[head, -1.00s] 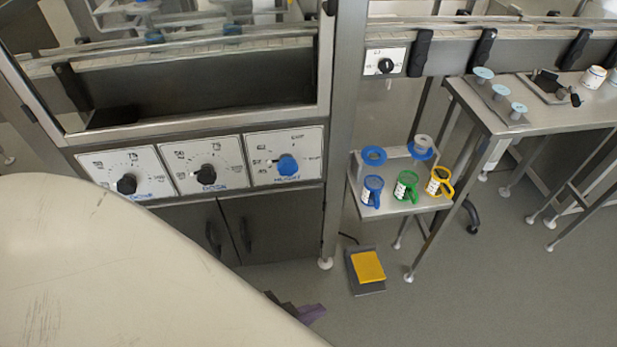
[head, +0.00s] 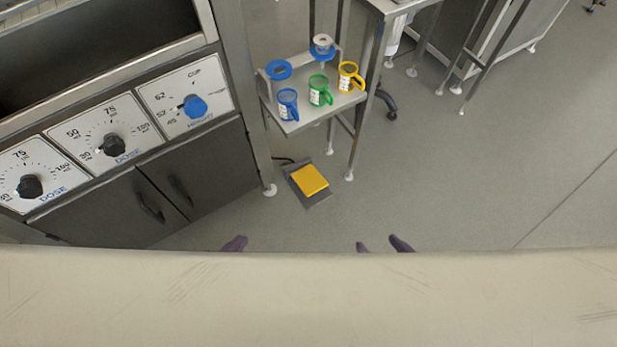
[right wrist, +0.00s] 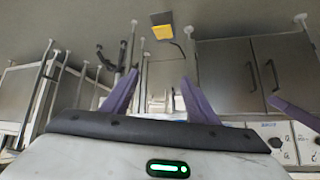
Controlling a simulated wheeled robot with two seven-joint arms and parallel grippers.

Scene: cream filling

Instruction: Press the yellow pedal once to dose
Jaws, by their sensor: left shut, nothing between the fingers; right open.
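The yellow pedal (head: 310,179) sits on a dark grey base (head: 318,199) on the floor, just right of the dosing machine's cabinet. It also shows at the top of the right wrist view (right wrist: 162,32), beyond the fingertips. My left gripper (head: 234,243) is shut and empty, a purple tip above the lower edge of the head view. It also shows at the right of the right wrist view (right wrist: 294,113). My right gripper (head: 382,245) is open and empty, its purple fingers (right wrist: 158,90) apart. Both grippers are clear of the pedal.
A small metal stand (head: 302,124) with blue, green and yellow mugs stands behind the pedal. The machine's control panel (head: 114,128) and cabinet (head: 150,206) are at the left. A white stand foot (head: 270,190) is close to the pedal. Floor (head: 470,195) at the right is clear.

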